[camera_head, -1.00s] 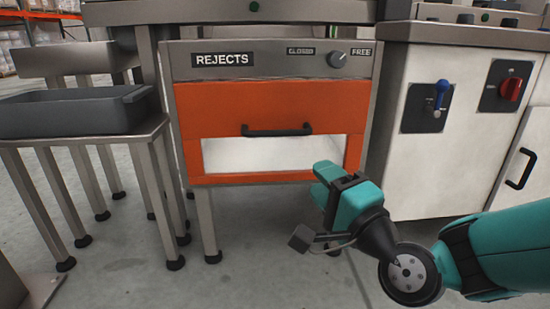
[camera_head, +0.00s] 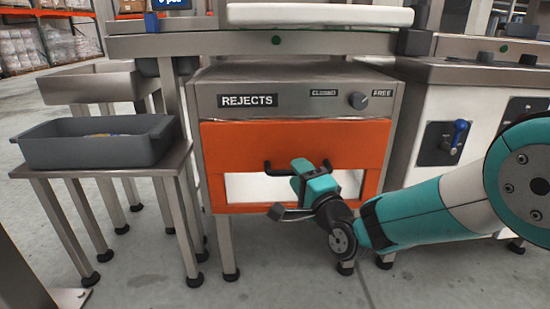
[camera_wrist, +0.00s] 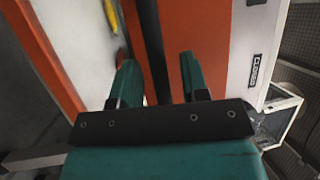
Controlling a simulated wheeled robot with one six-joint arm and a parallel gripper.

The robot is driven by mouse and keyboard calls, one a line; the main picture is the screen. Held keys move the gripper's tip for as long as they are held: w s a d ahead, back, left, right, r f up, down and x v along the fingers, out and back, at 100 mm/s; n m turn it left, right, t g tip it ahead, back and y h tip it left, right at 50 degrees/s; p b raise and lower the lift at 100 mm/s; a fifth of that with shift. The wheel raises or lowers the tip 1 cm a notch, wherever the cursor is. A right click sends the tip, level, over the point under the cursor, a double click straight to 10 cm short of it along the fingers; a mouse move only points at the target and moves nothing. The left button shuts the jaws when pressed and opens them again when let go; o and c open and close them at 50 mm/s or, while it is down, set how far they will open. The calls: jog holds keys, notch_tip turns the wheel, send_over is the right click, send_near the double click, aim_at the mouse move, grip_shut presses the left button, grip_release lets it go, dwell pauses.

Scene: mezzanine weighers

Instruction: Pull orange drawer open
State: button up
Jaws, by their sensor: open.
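The orange drawer (camera_head: 235,140) sits in a grey cabinet marked REJECTS, its front apparently flush with the frame. It has a pale window low in its face. A black bar handle (camera_head: 267,168) crosses the front above the window, its middle hidden behind my gripper (camera_head: 301,164). In the wrist view, the handle (camera_wrist: 153,50) runs between the two open teal fingers of my gripper (camera_wrist: 158,75). The fingers stand apart on either side of it, with gaps showing. The orange face (camera_wrist: 186,25) lies beyond them.
A knob (camera_head: 358,100) sits above the drawer between CLOSED and FREE labels. A grey tray (camera_head: 95,150) stands on a metal stand at left. A white cabinet with a blue-handled switch (camera_head: 455,137) is at right. Floor shows in front.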

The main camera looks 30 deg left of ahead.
jog(key=shift+w+a, duration=0.35)
jog(key=shift+a, duration=0.1)
grip_shut()
jog(key=shift+s, duration=0.1)
